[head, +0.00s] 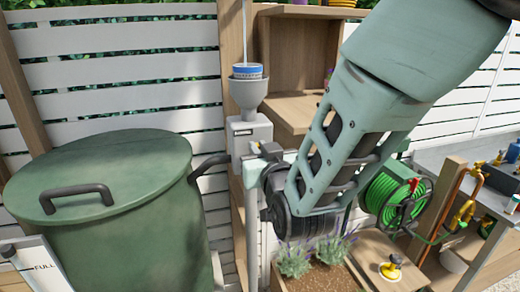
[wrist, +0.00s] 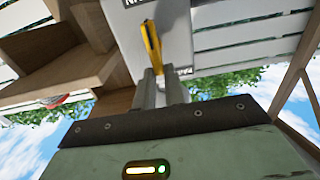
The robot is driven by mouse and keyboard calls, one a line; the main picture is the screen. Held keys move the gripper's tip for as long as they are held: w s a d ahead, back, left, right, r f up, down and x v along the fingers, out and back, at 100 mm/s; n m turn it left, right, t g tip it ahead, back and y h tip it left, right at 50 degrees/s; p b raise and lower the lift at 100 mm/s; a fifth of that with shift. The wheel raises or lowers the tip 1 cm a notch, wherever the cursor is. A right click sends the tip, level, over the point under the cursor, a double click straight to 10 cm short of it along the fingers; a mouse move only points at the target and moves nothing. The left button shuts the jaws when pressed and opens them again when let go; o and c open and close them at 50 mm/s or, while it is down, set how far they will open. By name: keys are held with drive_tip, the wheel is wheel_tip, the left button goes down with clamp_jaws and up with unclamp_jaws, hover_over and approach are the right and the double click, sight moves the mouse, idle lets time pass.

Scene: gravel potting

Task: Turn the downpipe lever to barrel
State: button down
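The grey downpipe diverter box (head: 248,135) sits on the downpipe under a funnel. In the wrist view its pale label plate (wrist: 185,35) fills the top middle, with lettering cut off or too small to read. The yellow lever (wrist: 151,42) stands out in front of this plate, tilted slightly. My gripper (wrist: 161,78) has its two grey fingers close together, with the lever's near end between their tips. In the head view my gripper (head: 262,160) reaches the box from the right, and the wrist hides most of the lever. The green barrel (head: 110,240) stands left of the downpipe.
A dark hose (head: 205,165) joins the barrel to the downpipe. A wooden shelf (head: 292,108) is right behind my arm. A planter with lavender (head: 325,255), a green hose reel (head: 397,200) and a metal counter (head: 485,185) lie to the right.

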drive_tip(key=shift+a+n, duration=0.1)
drive_tip(key=shift+n, duration=0.2)
drive_tip(key=n, duration=0.3)
drive_tip(key=a+n, duration=0.1)
drive_tip(key=n, duration=0.1)
drive_tip(key=shift+s+a+f+b, duration=0.1)
drive_tip(key=shift+s+f+b, duration=0.15)
drive_tip(key=shift+b, duration=0.1)
drive_tip(key=n, duration=0.5)
drive_tip(key=shift+s+a+f, duration=0.1)
drive_tip(key=shift+a+f, duration=0.25)
drive_tip(key=shift+a, duration=0.05)
drive_tip(key=n, duration=0.1)
drive_tip(key=n+p, duration=0.1)
drive_tip(key=n, duration=0.1)
drive_tip(key=f+n, duration=0.1)
drive_tip(key=shift+a+p, duration=0.25)
drive_tip(key=shift+p, duration=0.05)
drive_tip(key=shift+f+n+p, duration=0.2)
drive_tip(key=shift+n+p, duration=0.05)
drive_tip(key=shift+n, duration=0.6)
drive_tip(key=shift+f+n+p, duration=0.2)
drive_tip(key=shift+n, duration=0.65)
drive_tip(key=c, duration=1.5)
unclamp_jaws()
drive_tip(key=shift+o, duration=0.2)
drive_tip(key=shift+s, duration=0.2)
